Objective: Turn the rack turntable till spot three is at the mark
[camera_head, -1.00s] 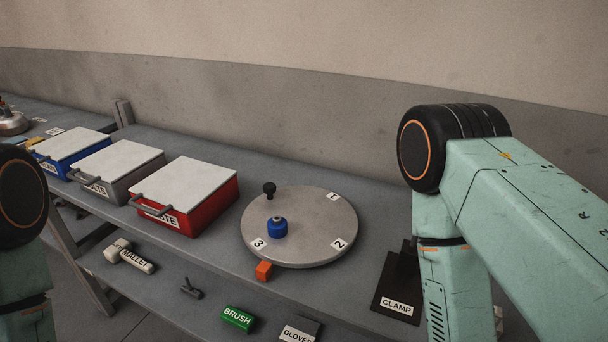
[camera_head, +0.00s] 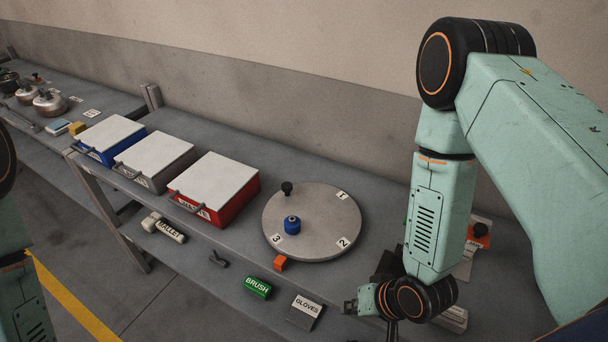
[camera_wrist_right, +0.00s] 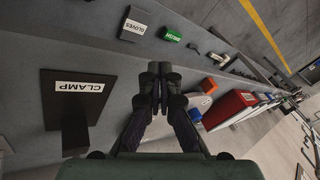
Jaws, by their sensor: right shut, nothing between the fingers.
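The round grey turntable (camera_head: 327,213) lies on the bench right of the red box. Its labels 1 (camera_head: 342,195), 2 (camera_head: 343,242) and 3 (camera_head: 277,239) sit near the rim. Spot 3 is at the front left, close to the orange mark (camera_head: 281,263) on the bench edge. A blue part (camera_head: 292,225) and an upright black knob (camera_head: 287,188) stand on the turntable. My right gripper (camera_wrist_right: 160,75) is shut and empty in the wrist view, apart from the turntable, to its front right in the head view. My left gripper is out of view.
The red box (camera_head: 235,205), grey box (camera_head: 165,178) and blue box (camera_head: 112,133) stand left of the turntable. A clamp plate (camera_wrist_right: 78,110) shows left in the wrist view.

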